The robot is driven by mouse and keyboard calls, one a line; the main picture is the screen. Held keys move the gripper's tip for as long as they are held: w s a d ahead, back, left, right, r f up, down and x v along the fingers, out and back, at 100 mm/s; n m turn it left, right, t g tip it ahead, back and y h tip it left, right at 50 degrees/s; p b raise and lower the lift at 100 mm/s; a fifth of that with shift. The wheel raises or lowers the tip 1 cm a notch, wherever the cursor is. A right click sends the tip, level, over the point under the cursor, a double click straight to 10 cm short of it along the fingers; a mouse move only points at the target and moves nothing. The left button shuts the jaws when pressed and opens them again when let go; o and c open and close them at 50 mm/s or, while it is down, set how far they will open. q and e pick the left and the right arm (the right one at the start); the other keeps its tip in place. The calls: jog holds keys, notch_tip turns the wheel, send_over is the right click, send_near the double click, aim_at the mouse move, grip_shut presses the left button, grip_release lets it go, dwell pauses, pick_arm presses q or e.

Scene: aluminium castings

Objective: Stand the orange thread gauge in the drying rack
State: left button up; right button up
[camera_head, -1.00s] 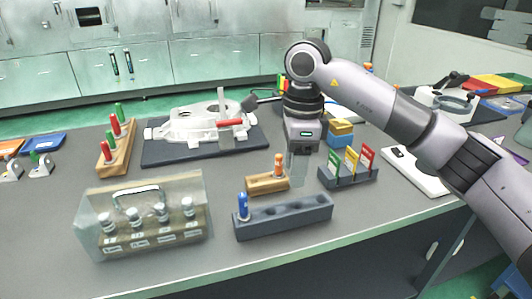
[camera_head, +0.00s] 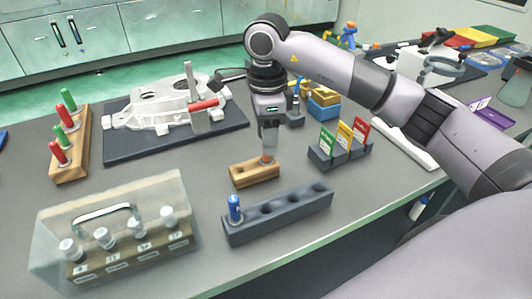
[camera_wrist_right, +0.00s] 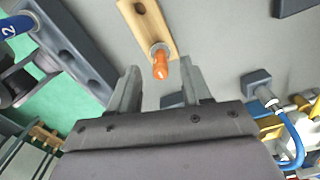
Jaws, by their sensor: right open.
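The orange thread gauge (camera_head: 266,160) stands in a small wooden block (camera_head: 246,176), mostly hidden behind my gripper in the head view. In the right wrist view the orange gauge (camera_wrist_right: 160,66) shows clearly, rising from one end of the wooden block (camera_wrist_right: 143,22). My right gripper (camera_head: 268,150) is open above the block, its fingertips (camera_wrist_right: 159,72) on either side of the gauge's top, with gaps visible. The dark grey drying rack (camera_head: 283,222) lies just in front of the block. A blue gauge (camera_head: 234,208) stands in its left end hole; its other holes look empty. My left gripper is not in view.
A clear case with labelled plugs (camera_head: 118,232) stands left of the rack. A holder with green, yellow and red cards (camera_head: 340,150) is close on the right. A casting on a dark plate (camera_head: 168,135) and a red-green plug stand (camera_head: 72,160) lie behind left.

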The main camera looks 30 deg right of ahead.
notch_tip(320, 180, down, 2)
jog(key=shift+f, duration=0.1)
grip_shut()
